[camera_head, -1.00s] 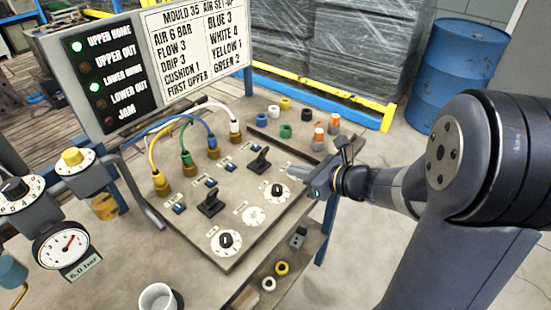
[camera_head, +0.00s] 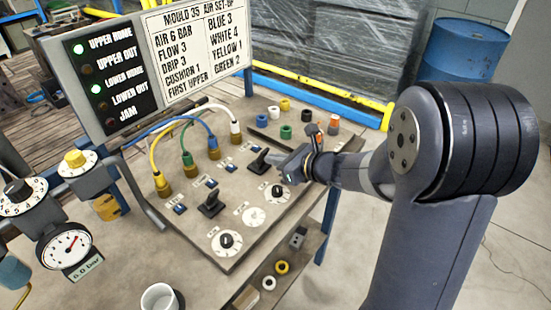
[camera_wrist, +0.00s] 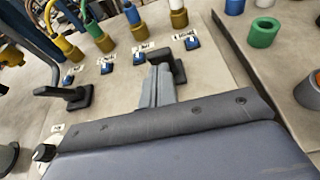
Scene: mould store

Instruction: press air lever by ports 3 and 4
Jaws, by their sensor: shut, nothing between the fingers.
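The black air lever (camera_head: 258,162) beside the blue-hose and white-hose ports stands on the sloped panel. In the wrist view the lever (camera_wrist: 180,68) is just past my fingertips. My gripper (camera_head: 277,158) is shut and empty, with its tips right by this lever; I cannot tell whether they touch. In the wrist view my gripper (camera_wrist: 160,72) hides part of the lever. The blue hose fitting (camera_head: 213,148) and white hose fitting (camera_head: 235,132) sit behind it. A second black lever (camera_head: 211,203) stands nearer the yellow and green hoses.
Small blue switches (camera_head: 180,209) and white dials (camera_head: 227,241) lie on the panel. Loose coloured caps (camera_head: 286,131) stand at the right. A lamp board (camera_head: 105,83) shows Upper Home and Lower Home lit green. The gauge (camera_head: 66,246) reads 6.0 bar.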

